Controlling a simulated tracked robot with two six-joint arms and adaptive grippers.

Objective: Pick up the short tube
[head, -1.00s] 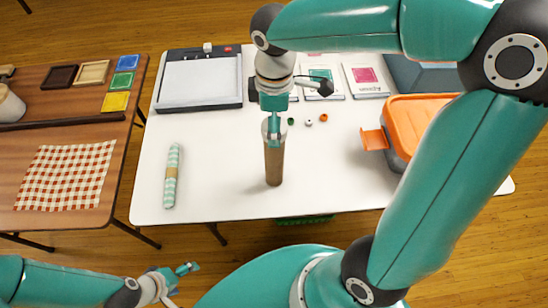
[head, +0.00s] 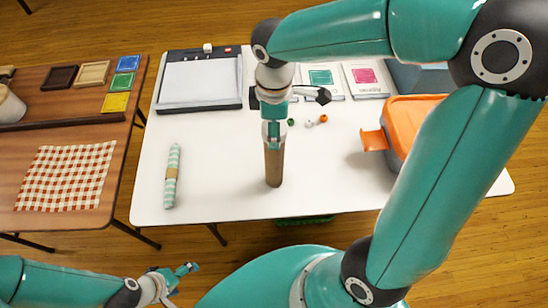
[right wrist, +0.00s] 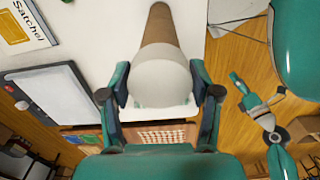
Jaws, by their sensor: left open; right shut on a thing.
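The short tube (head: 274,168) is a brown cardboard tube standing upright on the white table near its front edge. My right gripper (head: 273,132) comes down from above and is shut on the tube's upper end, hiding the top in the head view. In the right wrist view the tube's pale round end (right wrist: 160,75) sits between the two fingers, and its brown side (right wrist: 160,28) runs away beyond. The tube's foot still appears to rest on the table. My left gripper (head: 187,273) is open and empty, low at the left, off the table's front.
A striped roll (head: 172,176) lies left of the tube on the white table (head: 220,185). A brown table (head: 60,135) stands left.

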